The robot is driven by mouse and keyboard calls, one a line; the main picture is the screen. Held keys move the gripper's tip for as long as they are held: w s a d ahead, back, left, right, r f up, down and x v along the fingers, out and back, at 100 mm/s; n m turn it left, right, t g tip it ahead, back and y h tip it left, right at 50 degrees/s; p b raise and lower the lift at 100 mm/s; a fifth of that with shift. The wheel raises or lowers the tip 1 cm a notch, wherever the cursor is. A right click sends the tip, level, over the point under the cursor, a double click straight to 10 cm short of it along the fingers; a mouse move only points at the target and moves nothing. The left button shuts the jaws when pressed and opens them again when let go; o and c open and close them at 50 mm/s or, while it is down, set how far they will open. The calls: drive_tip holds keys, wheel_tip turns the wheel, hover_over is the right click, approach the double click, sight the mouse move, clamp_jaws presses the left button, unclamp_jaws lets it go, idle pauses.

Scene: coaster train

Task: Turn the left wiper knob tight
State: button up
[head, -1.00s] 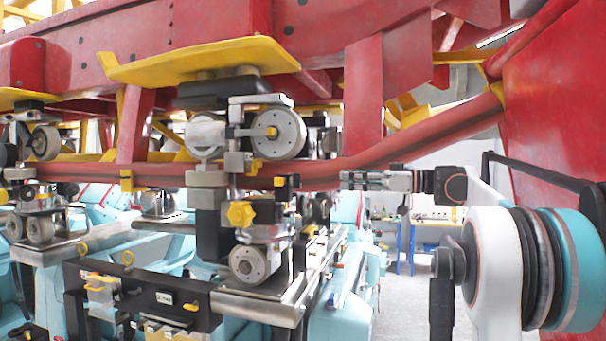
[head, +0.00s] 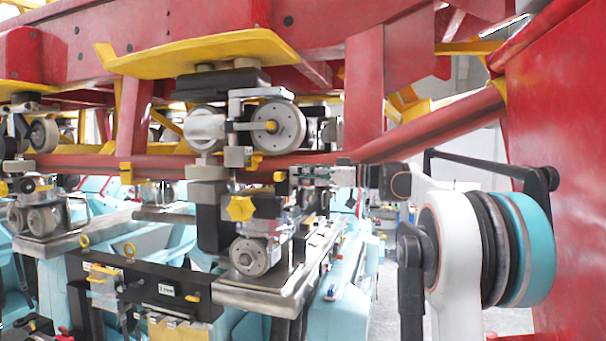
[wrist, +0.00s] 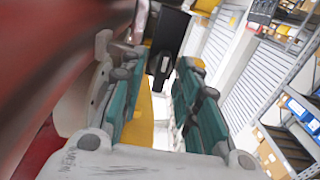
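A yellow star-shaped knob (head: 240,208) sits on the front of the wheel assembly, under the red rail. I cannot tell for sure that it is the left wiper knob. My gripper (head: 293,174) is to the right of it and a little higher, in front of the red rail and apart from the knob. In the wrist view my gripper (wrist: 162,68) has its teal fingers spread, with a gap between them and nothing held. A yellow surface and a dark part with a pale plate (wrist: 165,64) show beyond the gap. No star shape is clear there.
The red rail (head: 400,145) runs close by my gripper; it fills the left of the wrist view. Guide wheels (head: 278,127) and a lower wheel (head: 250,256) surround the knob. A metal plate (head: 270,292) lies below. A red panel (head: 555,130) stands at the right.

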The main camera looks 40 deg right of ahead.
drive_tip(key=shift+c, duration=0.6)
clamp_jaws()
drive_tip(key=shift+m, duration=0.3)
drive_tip(key=m, duration=1.8)
drive_tip(key=shift+w+d+f+b, duration=0.15)
drive_tip(key=shift+f+b, duration=0.05)
drive_tip(key=shift+b, duration=0.1)
